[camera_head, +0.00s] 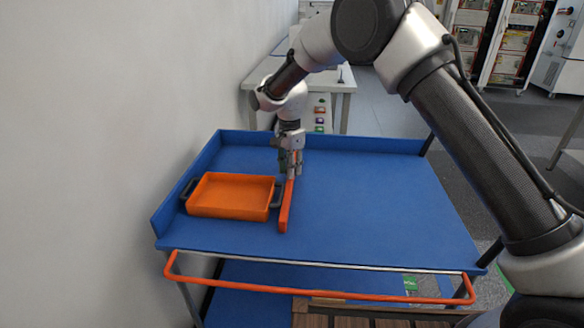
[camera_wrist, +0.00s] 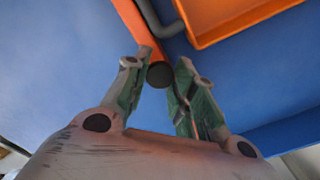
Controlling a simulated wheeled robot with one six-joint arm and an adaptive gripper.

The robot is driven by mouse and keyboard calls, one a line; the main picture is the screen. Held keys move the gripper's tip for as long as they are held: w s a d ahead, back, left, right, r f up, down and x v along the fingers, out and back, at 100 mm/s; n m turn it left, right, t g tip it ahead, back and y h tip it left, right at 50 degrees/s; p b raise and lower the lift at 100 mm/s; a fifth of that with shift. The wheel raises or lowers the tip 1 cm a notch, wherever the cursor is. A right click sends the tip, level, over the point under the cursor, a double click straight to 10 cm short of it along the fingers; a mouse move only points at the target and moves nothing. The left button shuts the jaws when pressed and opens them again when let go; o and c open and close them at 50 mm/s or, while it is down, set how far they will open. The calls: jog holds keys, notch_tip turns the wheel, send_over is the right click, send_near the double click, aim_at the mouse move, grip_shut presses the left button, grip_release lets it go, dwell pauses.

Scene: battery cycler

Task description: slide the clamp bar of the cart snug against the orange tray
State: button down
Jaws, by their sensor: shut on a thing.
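The orange tray (camera_head: 229,207) sits on the left part of the blue cart top, with a dark handle on each side. The red-orange clamp bar (camera_head: 285,214) lies just right of the tray, running front to back. The tray's right handle is between them, very close to the bar; I cannot tell whether they touch. My gripper (camera_head: 291,166) points down at the bar's far end. In the wrist view my gripper (camera_wrist: 162,76) is shut on the dark round knob (camera_wrist: 159,75) at the end of the clamp bar (camera_wrist: 132,20). The tray (camera_wrist: 204,41) shows at upper right.
The blue cart top (camera_head: 370,195) is clear right of the bar, with raised edges at the back and left. A red handle rail (camera_head: 320,294) runs along the cart's front. A grey wall (camera_head: 110,120) stands close on the left. A white bench (camera_head: 345,85) stands behind.

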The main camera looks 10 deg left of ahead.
jog(key=c, duration=1.1)
grip_release()
jog(key=shift+a, duration=0.15)
jog(key=shift+c, duration=0.2)
notch_tip(320, 180, up, 12)
